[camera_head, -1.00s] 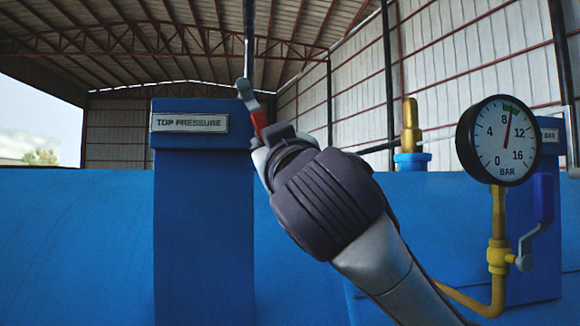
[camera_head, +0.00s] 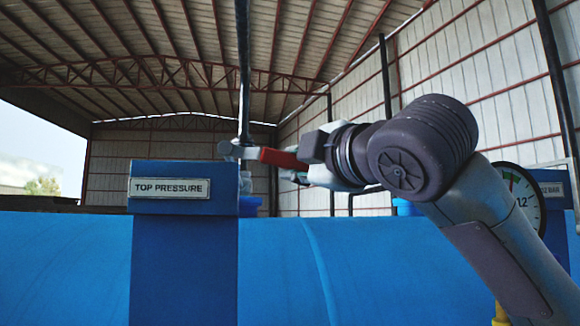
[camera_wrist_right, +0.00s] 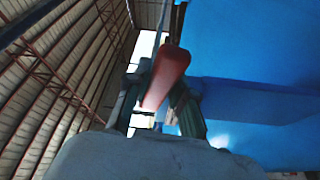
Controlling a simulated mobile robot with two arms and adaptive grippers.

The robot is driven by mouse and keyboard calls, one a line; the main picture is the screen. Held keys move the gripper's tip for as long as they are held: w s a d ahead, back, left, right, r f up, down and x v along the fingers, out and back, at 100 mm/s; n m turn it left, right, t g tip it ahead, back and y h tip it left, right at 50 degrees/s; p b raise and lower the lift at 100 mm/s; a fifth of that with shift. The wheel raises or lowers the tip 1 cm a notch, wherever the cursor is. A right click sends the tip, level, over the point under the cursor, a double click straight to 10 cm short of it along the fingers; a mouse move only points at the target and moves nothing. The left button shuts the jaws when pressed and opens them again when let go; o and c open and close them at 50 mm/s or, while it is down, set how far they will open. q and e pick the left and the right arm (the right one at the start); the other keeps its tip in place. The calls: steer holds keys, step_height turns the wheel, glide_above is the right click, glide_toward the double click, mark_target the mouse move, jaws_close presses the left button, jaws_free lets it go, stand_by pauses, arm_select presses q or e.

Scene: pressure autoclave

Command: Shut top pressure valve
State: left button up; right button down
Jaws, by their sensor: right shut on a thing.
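The top pressure valve has a red lever handle (camera_head: 284,158) on a grey hub (camera_head: 238,150), above and right of the blue post labelled TOP PRESSURE (camera_head: 168,188). The lever points right, nearly level, in the head view. My right gripper (camera_head: 305,160) is shut on the outer end of the red handle. In the right wrist view the red handle (camera_wrist_right: 166,76) lies between the two dark fingers of my right gripper (camera_wrist_right: 160,105). The valve's lower body is partly hidden behind the post. My left gripper is not in view.
A round pressure gauge (camera_head: 524,195) stands at the right, mostly hidden by my right arm. A thin dark vertical pipe (camera_head: 244,70) rises above the valve. The blue autoclave body (camera_head: 70,260) fills the lower view. Open air lies left of the post.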

steer(key=shift+d+r+n, duration=0.15)
steer(key=shift+r+n, duration=0.25)
steer(key=shift+r, duration=0.15)
steer(key=shift+r+n+g, duration=0.4)
steer(key=shift+r+n, duration=0.05)
steer(key=shift+n, duration=0.05)
steer(key=shift+r+n, duration=0.25)
steer(key=shift+n, duration=0.05)
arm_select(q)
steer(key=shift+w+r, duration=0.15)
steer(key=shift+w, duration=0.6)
arm_select(e)
steer(key=shift+r, duration=0.25)
steer(key=c, duration=1)
jaws_free()
steer(key=shift+f, duration=0.1)
steer(key=shift+o, duration=0.2)
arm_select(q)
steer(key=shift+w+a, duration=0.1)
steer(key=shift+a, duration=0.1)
arm_select(e)
steer(key=shift+s, duration=0.1)
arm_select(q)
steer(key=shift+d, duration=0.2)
arm_select(e)
steer(key=v, duration=1.1)
steer(key=shift+s+d+r, duration=0.2)
steer(key=shift+s, duration=0.15)
